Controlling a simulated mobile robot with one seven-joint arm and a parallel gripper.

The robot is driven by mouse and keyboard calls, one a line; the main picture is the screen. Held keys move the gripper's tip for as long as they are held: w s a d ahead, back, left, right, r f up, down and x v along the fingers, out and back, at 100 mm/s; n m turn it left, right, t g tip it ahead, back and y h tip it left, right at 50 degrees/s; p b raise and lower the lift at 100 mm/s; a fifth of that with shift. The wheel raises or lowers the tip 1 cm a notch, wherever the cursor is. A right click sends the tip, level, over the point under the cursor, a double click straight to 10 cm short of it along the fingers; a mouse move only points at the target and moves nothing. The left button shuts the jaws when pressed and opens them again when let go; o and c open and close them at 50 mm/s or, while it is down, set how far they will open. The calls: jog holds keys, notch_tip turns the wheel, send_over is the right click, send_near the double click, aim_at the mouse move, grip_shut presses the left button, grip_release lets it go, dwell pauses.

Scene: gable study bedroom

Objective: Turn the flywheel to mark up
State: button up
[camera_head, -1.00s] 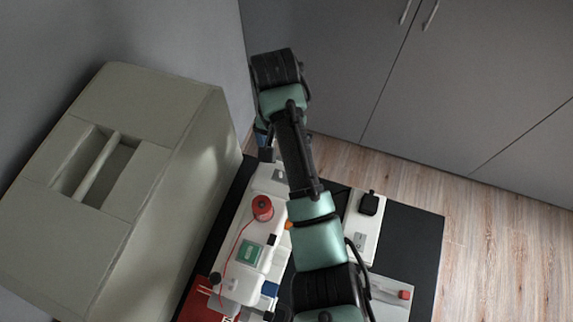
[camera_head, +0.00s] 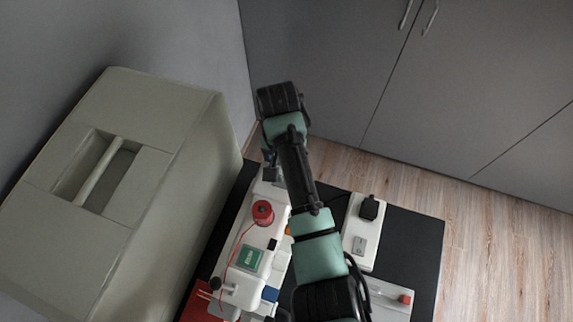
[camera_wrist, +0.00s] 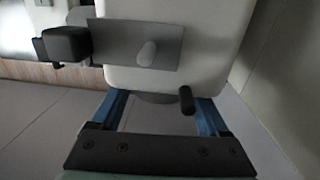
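A white sewing machine (camera_head: 232,284) with a red thread spool (camera_head: 262,212) and a green panel (camera_head: 250,257) stands on the dark table. My gripper (camera_head: 270,168) is at its far end, partly hidden by my wrist. In the wrist view my gripper (camera_wrist: 161,102) is open, its two blue fingers apart at the machine's end. A dark rounded edge, apparently the flywheel (camera_wrist: 155,98), shows between the fingers under the white housing (camera_wrist: 205,65). A black peg (camera_wrist: 187,99) sticks out near the right finger. I see no mark, and contact cannot be told.
A large pale case with a recessed handle (camera_head: 150,190) stands close on the left. A white unit with a black block (camera_head: 362,240) and a grey piece with a red tip (camera_head: 392,298) lie right of my arm. Grey cabinets (camera_head: 330,60) stand behind.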

jog(key=c, duration=0.4)
jog(key=shift+s+r+t+y+p, duration=0.15)
jog(key=shift+t+y+p, duration=0.15)
jog(key=shift+y+p, duration=0.65)
jog(key=shift+t+y+p, duration=0.4)
jog(key=shift+y+p, duration=0.05)
jog(key=shift+y, duration=0.7)
jog(key=y, duration=0.2)
jog(key=t+y+b, duration=0.1)
jog(key=y, duration=0.1)
jog(key=shift+d+f+b, duration=0.15)
jog(key=shift+f+b, duration=0.15)
jog(key=shift+f, duration=0.05)
jog(key=shift+r+t+y+b, duration=0.1)
jog(key=shift+t+y+b, duration=0.5)
jog(key=shift+y+b, duration=0.7)
jog(key=shift+r, duration=0.1)
